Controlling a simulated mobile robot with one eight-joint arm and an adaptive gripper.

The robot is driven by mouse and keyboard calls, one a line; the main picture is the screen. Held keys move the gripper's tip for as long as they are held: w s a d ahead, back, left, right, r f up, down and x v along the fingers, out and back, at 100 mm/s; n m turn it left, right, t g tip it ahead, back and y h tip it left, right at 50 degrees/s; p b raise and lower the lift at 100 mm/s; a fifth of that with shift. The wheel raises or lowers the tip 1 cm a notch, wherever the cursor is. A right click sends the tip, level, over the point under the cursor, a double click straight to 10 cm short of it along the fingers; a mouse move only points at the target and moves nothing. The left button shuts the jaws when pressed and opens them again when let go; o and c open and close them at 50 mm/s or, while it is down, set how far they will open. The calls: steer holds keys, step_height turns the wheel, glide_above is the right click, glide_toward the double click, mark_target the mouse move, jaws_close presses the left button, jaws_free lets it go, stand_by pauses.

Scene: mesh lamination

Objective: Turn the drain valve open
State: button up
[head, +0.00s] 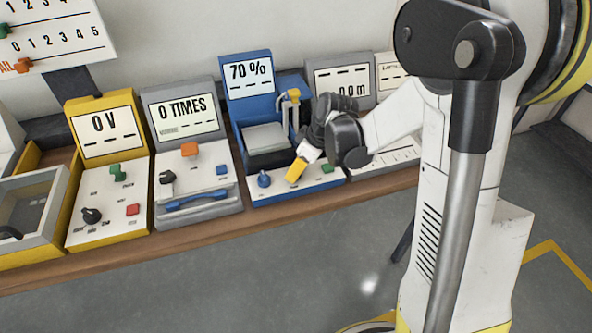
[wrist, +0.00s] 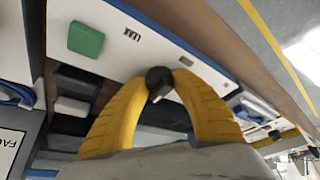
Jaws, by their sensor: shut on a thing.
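A small black knob (wrist: 158,82) with a pale pointer mark sits on the white front panel of the blue machine (head: 248,85). No readable label names it as the drain valve. My gripper (head: 294,175) is over this front panel, between a blue knob and a green button. In the wrist view, the yellow fingertips of my gripper (wrist: 158,80) are closed around the black knob, one on each side. The fingers hide the knob in the head view. The machine's display (head: 250,73) reads 70 %.
The green button (head: 327,168) is just right of my fingers, and the blue knob (head: 264,180) is just left. A grey machine (head: 185,105) reading 0 TIMES and a yellow machine (head: 104,125) reading 0 V stand to the left on the wooden bench (head: 150,240).

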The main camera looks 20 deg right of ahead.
steer(key=shift+m, duration=0.8)
jaws_close()
steer(key=shift+a+m+t+h, duration=0.1)
steer(key=shift+m+t+h, duration=0.15)
steer(key=shift+m+h, duration=0.6)
steer(key=shift+m+t+h, duration=0.25)
steer(key=shift+m, duration=1.2)
steer(key=shift+r+m+h, duration=0.1)
steer(key=shift+m+h, duration=0.4)
steer(key=shift+m, duration=0.8)
steer(key=shift+m+h+b, duration=0.35)
steer(key=shift+m+h, duration=0.25)
steer(key=shift+m, duration=1)
steer(key=o, duration=1.2)
jaws_free()
steer(key=shift+w, duration=0.1)
steer(key=shift+c, duration=0.2)
steer(key=v, duration=1.2)
